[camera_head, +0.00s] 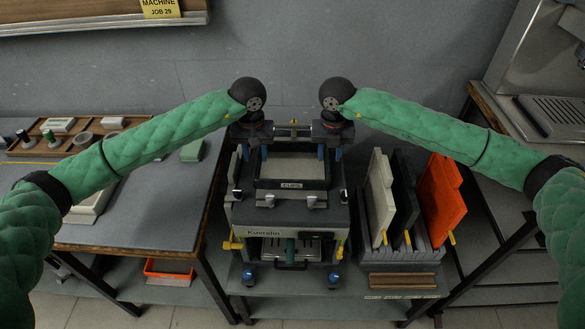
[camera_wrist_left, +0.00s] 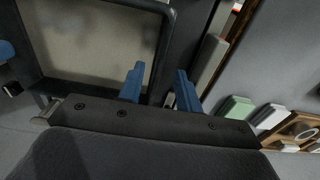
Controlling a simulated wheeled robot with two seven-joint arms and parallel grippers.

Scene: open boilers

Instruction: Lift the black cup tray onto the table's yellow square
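The black cup tray (camera_head: 291,184), a dark rim around a pale inside, sits on top of the coffee machine above a "CUPS" label. My left gripper (camera_head: 254,153) is at its left side, pointing down. In the left wrist view its blue fingers (camera_wrist_left: 160,88) stand apart, with the tray's dark rim (camera_wrist_left: 163,45) near the gap between them; contact cannot be told. My right gripper (camera_head: 330,153) is at the tray's right side, its blue fingers apart.
The machine (camera_head: 285,218) stands on a low shelf. A rack with white, black and orange panels (camera_head: 442,196) stands close to its right. A wooden tray (camera_head: 75,138) with cups, a green block (camera_head: 192,150) and a white object (camera_head: 92,205) lie on the left table.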

